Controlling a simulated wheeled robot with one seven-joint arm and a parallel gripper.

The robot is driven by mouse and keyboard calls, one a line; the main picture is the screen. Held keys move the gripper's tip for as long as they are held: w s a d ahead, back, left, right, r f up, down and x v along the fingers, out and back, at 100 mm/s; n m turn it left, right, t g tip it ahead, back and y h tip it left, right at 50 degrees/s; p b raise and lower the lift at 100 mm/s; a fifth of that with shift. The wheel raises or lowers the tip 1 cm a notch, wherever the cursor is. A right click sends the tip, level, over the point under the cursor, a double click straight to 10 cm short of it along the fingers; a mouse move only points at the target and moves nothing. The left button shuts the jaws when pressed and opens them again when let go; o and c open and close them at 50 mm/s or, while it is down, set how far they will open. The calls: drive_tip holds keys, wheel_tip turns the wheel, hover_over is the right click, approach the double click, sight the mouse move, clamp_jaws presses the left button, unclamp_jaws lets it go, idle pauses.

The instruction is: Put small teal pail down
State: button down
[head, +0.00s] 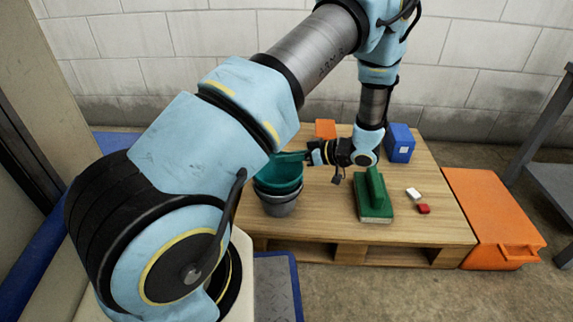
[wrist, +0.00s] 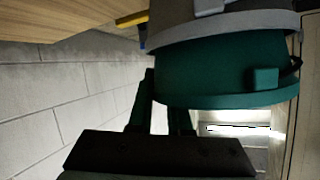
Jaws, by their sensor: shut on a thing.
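The small teal pail (head: 279,175) is upright at the left end of the wooden pallet table (head: 325,222). It sits in or right above a grey pail (head: 279,208); how deep it sits I cannot tell. In the wrist view the teal pail (wrist: 215,78) fills the upper right, with the grey pail's rim (wrist: 225,28) around its end. My gripper (head: 304,156) reaches in from the right and is shut on the teal pail at its rim. The dark fingers also show in the wrist view (wrist: 163,108). My arm hides part of the pail's left side.
A green float-like tool (head: 375,198), a white block (head: 413,194) and a red block (head: 424,209) lie right of the pails. A blue box (head: 400,143) and an orange item (head: 325,129) stand behind. An orange case (head: 492,215) is beside the pallet. The right front is clear.

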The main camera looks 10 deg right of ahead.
drive_tip(key=shift+f, duration=0.4)
drive_tip(key=shift+f, duration=0.15)
drive_tip(key=shift+f, duration=0.15)
drive_tip(key=c, duration=0.8)
unclamp_jaws()
drive_tip(key=shift+c, duration=0.2)
